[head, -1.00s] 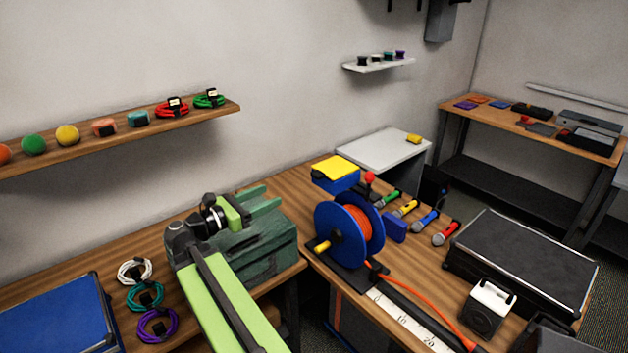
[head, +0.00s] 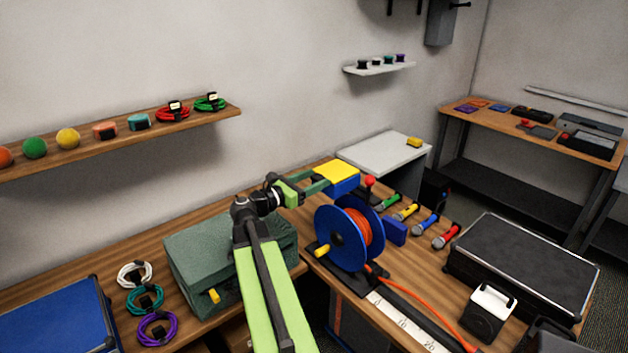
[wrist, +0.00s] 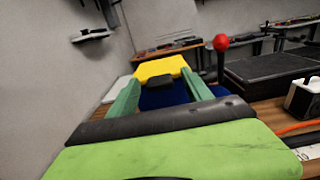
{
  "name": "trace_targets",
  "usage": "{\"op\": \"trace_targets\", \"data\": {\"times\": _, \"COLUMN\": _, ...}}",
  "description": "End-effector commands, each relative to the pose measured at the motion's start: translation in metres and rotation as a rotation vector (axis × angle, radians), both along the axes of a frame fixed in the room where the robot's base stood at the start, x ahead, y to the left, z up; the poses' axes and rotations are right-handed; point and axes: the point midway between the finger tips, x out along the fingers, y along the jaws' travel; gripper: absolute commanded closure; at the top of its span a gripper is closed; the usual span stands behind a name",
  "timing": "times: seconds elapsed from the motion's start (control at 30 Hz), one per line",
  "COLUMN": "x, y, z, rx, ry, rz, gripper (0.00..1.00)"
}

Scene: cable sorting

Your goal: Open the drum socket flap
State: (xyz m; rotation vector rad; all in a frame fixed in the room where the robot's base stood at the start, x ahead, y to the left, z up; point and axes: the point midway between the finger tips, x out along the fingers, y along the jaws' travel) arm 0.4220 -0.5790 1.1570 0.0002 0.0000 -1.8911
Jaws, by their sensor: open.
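The blue cable drum (head: 338,240) with orange cable stands on the table. Behind it is its blue socket box (head: 346,187), topped by a yellow flap (head: 338,172) that lies closed. In the wrist view the yellow flap (wrist: 162,68) shows ahead, with a dark tab (wrist: 160,83) at its near edge and the blue box (wrist: 163,98) below. My gripper (head: 318,183) is open and empty, its green fingers reaching to the left side of the box. In the wrist view my gripper (wrist: 158,88) has one finger on each side of the tab. I cannot tell whether the fingers touch the box.
A red knob on a post (head: 369,181) stands just right of the box. Several microphones (head: 425,222) lie to the right. A green case (head: 195,260) sits left, under my arm. A wall shelf (head: 120,140) runs at upper left.

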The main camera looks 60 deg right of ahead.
Motion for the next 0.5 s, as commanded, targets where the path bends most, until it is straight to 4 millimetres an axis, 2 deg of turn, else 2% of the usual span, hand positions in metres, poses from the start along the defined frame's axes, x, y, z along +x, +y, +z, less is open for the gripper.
{"op": "trace_targets", "data": {"times": 0.2, "x": -0.0002, "y": -0.0003, "z": 0.0, "rx": 0.0, "ry": 0.0, "rz": 0.0, "gripper": 0.42}}
{"op": "trace_targets", "data": {"times": 0.5, "x": -0.0005, "y": -0.0002, "z": 0.0, "rx": 0.0, "ry": 0.0, "rz": -0.001, "gripper": 0.81}}
